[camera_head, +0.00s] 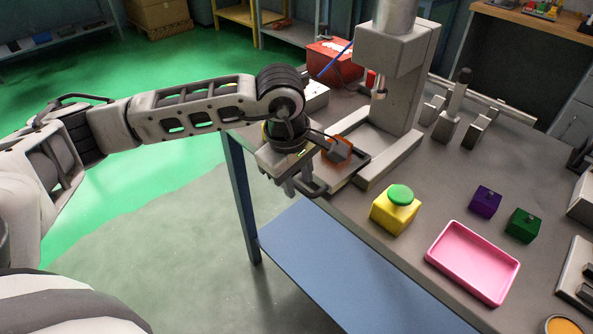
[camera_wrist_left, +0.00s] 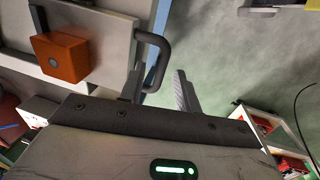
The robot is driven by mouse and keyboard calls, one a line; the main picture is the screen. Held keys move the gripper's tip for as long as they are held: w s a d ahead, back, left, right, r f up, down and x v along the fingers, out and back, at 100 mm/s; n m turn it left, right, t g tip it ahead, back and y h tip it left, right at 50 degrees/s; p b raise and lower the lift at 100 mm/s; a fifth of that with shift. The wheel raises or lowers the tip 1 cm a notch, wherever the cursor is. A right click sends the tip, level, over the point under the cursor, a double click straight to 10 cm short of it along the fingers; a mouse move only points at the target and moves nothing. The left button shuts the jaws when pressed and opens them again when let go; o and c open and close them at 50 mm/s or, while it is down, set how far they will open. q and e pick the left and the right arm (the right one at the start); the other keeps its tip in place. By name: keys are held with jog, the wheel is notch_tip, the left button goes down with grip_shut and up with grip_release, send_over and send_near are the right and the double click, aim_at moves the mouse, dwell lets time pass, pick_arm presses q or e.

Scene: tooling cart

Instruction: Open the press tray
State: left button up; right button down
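The grey press (camera_head: 392,75) stands on the table. Its tray (camera_head: 352,172) is at the front end of the press base, by the table edge, with an orange block (camera_head: 338,151) on it. The block also shows in the left wrist view (camera_wrist_left: 62,57). The tray's dark loop handle (camera_wrist_left: 163,58) sticks out from the tray front. My left gripper (camera_head: 297,187) is at the tray front, partly covering the tray and handle. In the wrist view its fingers (camera_wrist_left: 159,95) are apart, with the handle in the space between them; contact is not clear. My right gripper is not in view.
A yellow box with a green button (camera_head: 396,207), a pink tray (camera_head: 474,262), a purple block (camera_head: 485,202) and a green block (camera_head: 523,225) stand on the table right of the press tray. A red box (camera_head: 334,62) is behind. Open floor lies left of the table.

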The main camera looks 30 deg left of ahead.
pick_arm(q)
notch_tip(320, 180, up, 16)
jog(key=s+b, duration=0.1)
jog(key=s, duration=0.1)
jog(key=shift+s+a, duration=0.35)
jog(key=shift+a, duration=0.05)
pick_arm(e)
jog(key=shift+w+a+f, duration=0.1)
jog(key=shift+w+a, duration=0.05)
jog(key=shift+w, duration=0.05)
pick_arm(q)
jog(key=shift+f, duration=0.15)
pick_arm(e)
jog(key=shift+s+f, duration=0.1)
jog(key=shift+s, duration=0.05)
